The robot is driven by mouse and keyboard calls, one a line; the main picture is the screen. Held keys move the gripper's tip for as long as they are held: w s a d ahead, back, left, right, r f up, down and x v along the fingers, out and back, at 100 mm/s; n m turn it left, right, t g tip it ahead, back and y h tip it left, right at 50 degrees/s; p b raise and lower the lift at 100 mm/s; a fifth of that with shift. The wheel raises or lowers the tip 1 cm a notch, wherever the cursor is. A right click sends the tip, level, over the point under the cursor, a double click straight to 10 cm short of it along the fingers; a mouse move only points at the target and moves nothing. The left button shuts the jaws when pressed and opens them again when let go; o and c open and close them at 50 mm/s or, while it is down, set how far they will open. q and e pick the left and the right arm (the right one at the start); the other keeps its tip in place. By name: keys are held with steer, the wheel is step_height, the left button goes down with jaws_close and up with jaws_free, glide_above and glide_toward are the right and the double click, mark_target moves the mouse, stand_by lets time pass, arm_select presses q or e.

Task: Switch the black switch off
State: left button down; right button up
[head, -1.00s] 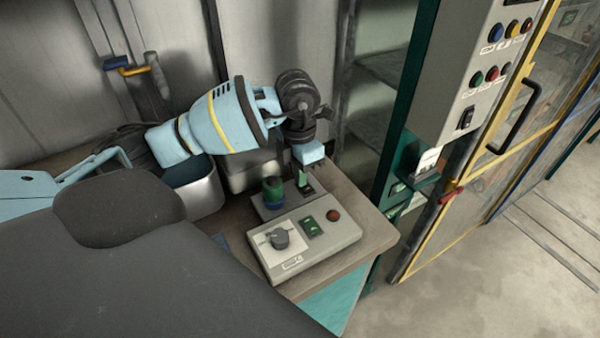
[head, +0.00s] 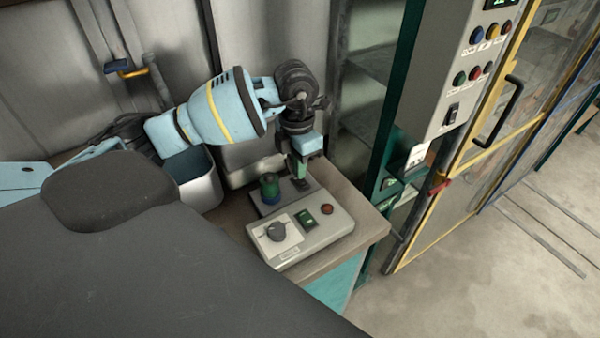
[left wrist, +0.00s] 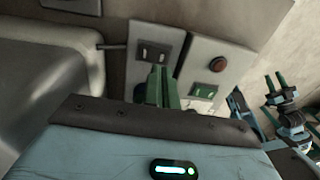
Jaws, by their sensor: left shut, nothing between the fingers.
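A black rocker switch (head: 301,185) is on the small grey box behind the larger control box. It also shows in the left wrist view (left wrist: 153,54), beyond my fingertips. My left gripper (head: 300,176) points down right above this switch, its green fingers shut and empty. In the left wrist view the closed fingers (left wrist: 158,72) reach to the switch's lower edge; I cannot tell whether they touch it. Another black switch (head: 452,115) is on the tall grey cabinet, away from the gripper. A dark arm with green parts, probably my right one, shows at the left wrist view's right (left wrist: 288,110).
A green and blue round knob (head: 269,188) stands beside the switch. The larger control box (head: 288,257) in front carries a dial (head: 276,231), a green switch (head: 306,218) and a red button (head: 327,209). A metal bin (head: 203,190) stands left. Floor at right is clear.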

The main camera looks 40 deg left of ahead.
mark_target(298, 181)
arm_select(q)
step_height(298, 181, up, 11)
steer(key=shift+w+a+r, duration=0.15)
steer(key=shift+w+a, duration=0.05)
steer(key=shift+a, duration=0.2)
stand_by(0.4)
